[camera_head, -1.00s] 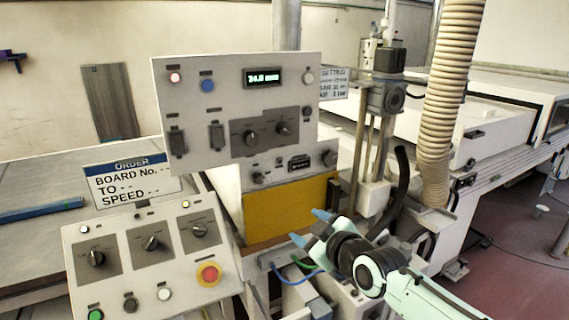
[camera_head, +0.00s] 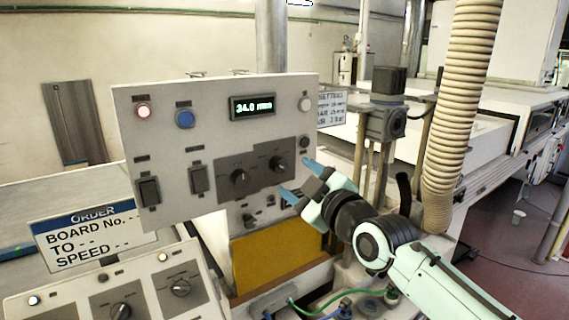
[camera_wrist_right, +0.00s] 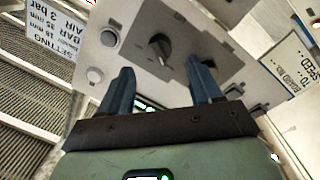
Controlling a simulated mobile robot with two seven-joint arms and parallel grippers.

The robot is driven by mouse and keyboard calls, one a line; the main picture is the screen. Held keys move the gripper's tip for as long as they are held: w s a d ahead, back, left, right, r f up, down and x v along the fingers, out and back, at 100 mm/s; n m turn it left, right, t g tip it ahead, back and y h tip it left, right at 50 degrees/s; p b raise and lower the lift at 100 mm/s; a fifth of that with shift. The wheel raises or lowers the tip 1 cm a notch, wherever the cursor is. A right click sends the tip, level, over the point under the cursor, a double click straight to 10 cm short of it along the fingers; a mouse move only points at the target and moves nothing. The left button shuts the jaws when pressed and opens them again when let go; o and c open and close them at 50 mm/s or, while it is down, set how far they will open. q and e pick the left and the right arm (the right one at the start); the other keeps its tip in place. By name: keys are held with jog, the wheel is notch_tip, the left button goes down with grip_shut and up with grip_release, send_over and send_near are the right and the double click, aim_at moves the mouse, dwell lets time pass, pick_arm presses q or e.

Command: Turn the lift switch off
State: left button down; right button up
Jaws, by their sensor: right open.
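A grey upright control panel (camera_head: 215,110) carries a lit display (camera_head: 252,107), two dark rocker switches (camera_head: 149,190) (camera_head: 198,180) at lower left, and two black rotary knobs (camera_head: 239,178) (camera_head: 277,165) on a darker plate. The labels are too small to read, so I cannot tell which is the lift switch. My right gripper (camera_head: 298,178) is open and empty, just right of the knobs, its fingers pointing at the panel. In the right wrist view a black knob (camera_wrist_right: 160,47) shows beyond the gap between the open fingers (camera_wrist_right: 160,78). My left gripper is out of view.
A sloped console (camera_head: 85,298) with knobs and an order sign (camera_head: 95,236) stand at lower left. A post with a motor block (camera_head: 385,122) and a ribbed hose (camera_head: 466,100) stand right of the panel. A yellow plate (camera_head: 280,258) is below.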

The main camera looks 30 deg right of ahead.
aim_at(284, 169)
jog(key=w+p, duration=0.1)
jog(key=w, duration=0.5)
jog(key=shift+w+p, duration=0.15)
jog(key=shift+p, duration=0.25)
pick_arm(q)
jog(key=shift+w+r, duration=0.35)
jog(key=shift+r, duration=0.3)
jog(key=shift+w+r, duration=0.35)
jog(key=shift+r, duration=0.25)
pick_arm(e)
jog(key=c, duration=1)
